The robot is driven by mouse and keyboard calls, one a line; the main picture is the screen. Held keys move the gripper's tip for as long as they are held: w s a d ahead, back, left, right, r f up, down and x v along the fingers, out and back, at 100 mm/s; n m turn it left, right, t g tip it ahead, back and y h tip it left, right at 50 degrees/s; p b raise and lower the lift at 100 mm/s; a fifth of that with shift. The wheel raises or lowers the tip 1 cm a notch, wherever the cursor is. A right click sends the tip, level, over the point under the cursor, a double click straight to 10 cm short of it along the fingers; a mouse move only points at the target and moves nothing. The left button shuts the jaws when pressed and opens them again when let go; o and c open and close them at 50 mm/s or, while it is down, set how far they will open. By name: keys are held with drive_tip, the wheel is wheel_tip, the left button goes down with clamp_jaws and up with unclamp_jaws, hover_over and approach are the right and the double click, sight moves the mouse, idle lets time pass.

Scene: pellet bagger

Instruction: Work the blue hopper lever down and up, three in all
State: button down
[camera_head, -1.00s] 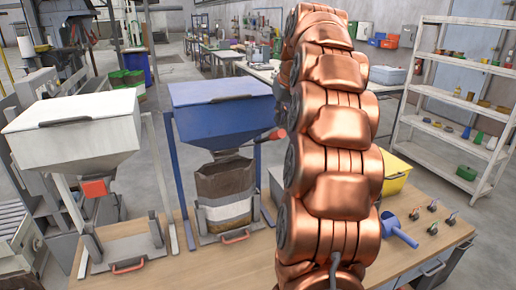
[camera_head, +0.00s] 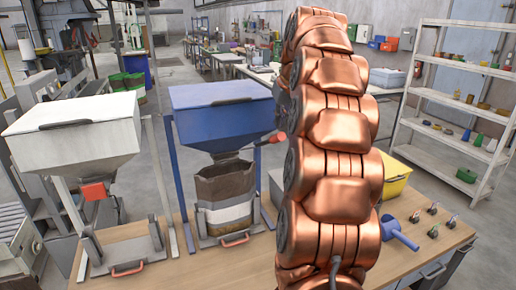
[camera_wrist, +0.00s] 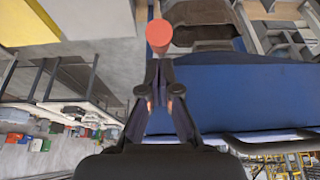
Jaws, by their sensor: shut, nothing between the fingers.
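The blue hopper (camera_head: 215,120) stands on the bench with its lid shut. Its lever runs out to the right below the body and ends in a red knob (camera_head: 277,138), close to my arm. In the wrist view the round red knob (camera_wrist: 159,35) is just beyond my fingertips, with blue hopper surface (camera_wrist: 240,95) to the right. My gripper (camera_wrist: 159,85) is shut with nothing between its fingers. Whether its tips touch the knob, I cannot tell. In the head view my arm hides the gripper. A brown bag with a white band (camera_head: 226,211) sits under the hopper's outlet.
A white hopper (camera_head: 75,130) with its own red-ended lever (camera_head: 94,191) stands to the left. A yellow bin (camera_head: 397,175), a blue scoop (camera_head: 397,232) and several small items are on the bench to the right. Shelves (camera_head: 460,100) stand beyond.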

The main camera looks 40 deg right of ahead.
wheel_tip(320, 180, down, 21)
drive_tip(key=s+b, duration=0.2)
drive_tip(key=b, duration=1.2)
drive_tip(key=r+p, duration=0.3)
drive_tip(key=r, duration=0.4)
drive_tip(key=w+r+p, duration=0.1)
drive_tip(key=r+p, duration=0.3)
drive_tip(key=r, duration=0.3)
drive_tip(key=w+r+p, duration=0.1)
drive_tip(key=r+p, duration=0.3)
drive_tip(key=r, duration=0.3)
wheel_tip(320, 180, down, 20)
drive_tip(key=s+f+b, duration=0.1)
drive_tip(key=s+b, duration=0.1)
drive_tip(key=b, duration=1.2)
drive_tip(key=r+p, duration=0.4)
drive_tip(key=r, duration=0.3)
drive_tip(key=w+r+p, duration=0.1)
drive_tip(key=r+p, duration=0.4)
drive_tip(key=r, duration=0.2)
drive_tip(key=w+r+p, duration=0.1)
drive_tip(key=r+p, duration=0.3)
drive_tip(key=r, duration=0.3)
drive_tip(key=shift+r+p, duration=0.15)
drive_tip(key=shift+p, duration=0.15)
